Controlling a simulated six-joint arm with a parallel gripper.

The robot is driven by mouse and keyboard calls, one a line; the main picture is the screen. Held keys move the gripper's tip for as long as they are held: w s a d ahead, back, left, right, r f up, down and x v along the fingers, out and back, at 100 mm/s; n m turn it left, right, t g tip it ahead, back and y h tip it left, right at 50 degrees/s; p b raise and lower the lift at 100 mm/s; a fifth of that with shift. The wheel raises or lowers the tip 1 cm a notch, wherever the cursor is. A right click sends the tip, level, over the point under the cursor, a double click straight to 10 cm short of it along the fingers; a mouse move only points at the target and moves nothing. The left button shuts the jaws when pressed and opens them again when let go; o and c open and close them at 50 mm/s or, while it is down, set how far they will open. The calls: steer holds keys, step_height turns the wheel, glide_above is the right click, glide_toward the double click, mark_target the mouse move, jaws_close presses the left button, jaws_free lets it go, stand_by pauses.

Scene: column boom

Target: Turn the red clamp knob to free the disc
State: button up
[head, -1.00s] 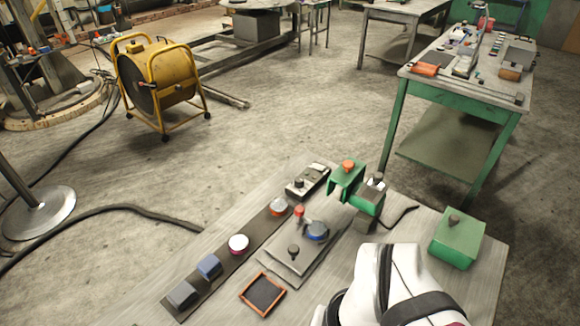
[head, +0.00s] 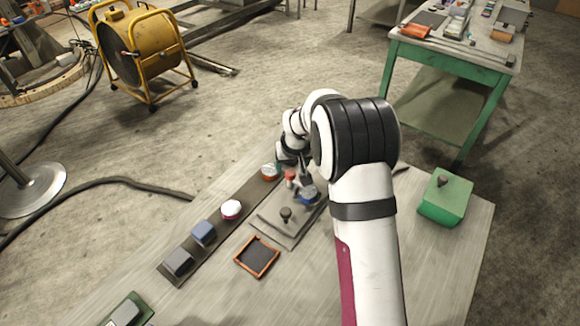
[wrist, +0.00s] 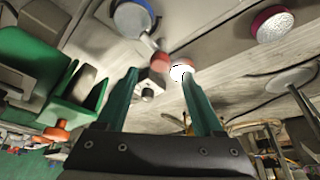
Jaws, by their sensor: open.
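The red clamp knob (head: 290,175) stands on the grey fixture plate (head: 270,229); in the wrist view the red knob (wrist: 160,62) shows at the end of a metal clamp arm. The blue disc (head: 308,196) lies beside it on the plate, and the clamp arm reaches its edge in the wrist view (wrist: 131,20). My gripper (wrist: 161,80) is open, with its two green fingers apart. The knob appears between the fingertips, slightly beyond them; whether they touch it I cannot tell.
A dark strip left of the plate carries an orange-rimmed disc (head: 269,171), a white-topped disc (head: 231,209) and two blocks. An orange-rimmed tray (head: 248,271) sits in front. A green box (head: 445,197) stands right.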

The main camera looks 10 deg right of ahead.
mark_target(290, 173)
steer(key=shift+x, duration=1.95)
jaws_close()
